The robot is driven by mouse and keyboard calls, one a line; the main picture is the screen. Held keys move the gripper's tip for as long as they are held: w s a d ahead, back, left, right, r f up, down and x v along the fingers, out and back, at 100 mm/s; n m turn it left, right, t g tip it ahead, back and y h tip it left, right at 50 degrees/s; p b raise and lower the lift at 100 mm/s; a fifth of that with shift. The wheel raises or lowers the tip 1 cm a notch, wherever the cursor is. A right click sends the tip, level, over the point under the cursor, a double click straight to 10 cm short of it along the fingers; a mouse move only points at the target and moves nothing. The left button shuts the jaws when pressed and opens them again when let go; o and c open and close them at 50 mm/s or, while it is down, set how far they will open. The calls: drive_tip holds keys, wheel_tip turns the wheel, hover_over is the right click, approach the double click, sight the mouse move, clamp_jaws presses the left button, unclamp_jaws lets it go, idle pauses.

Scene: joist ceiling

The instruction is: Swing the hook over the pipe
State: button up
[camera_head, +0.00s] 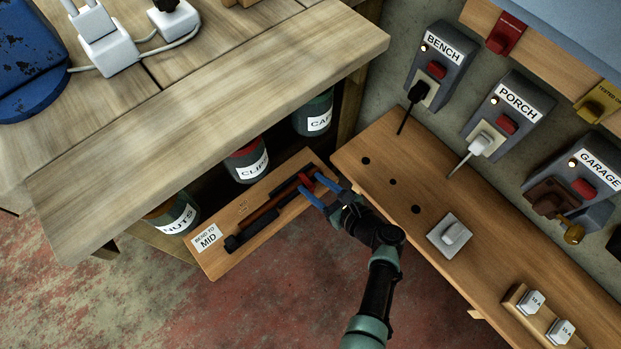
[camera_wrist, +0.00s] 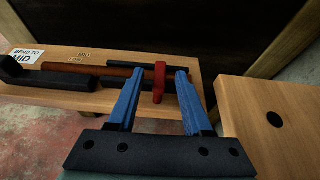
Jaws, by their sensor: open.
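A small wooden board (camera_head: 222,262) on the left carries a label reading BEND TO MID, a brown pipe (camera_wrist: 95,69) and black bars beside it. In the wrist view the pipe lies between a long black bar (camera_wrist: 130,58) and a thicker black piece (camera_wrist: 50,77). A red hook (camera_wrist: 160,84) stands at the right part of the pipe; it also shows small in the head view (camera_head: 305,182). My gripper (camera_head: 311,183) is open, with its blue fingers on either side of the red hook. In the wrist view gaps show between the hook and both fingers.
Jars (camera_head: 247,163) stand behind the board under the workbench (camera_head: 210,110). A wooden shelf (camera_head: 390,205) with holes lies close to the right of my gripper. Switch boxes (camera_head: 440,65) with plugs are on the wall at right.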

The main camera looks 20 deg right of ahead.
drive_tip(key=p+v, duration=0.2)
drive_tip(key=v, duration=0.9)
drive_tip(key=shift+p, duration=0.35)
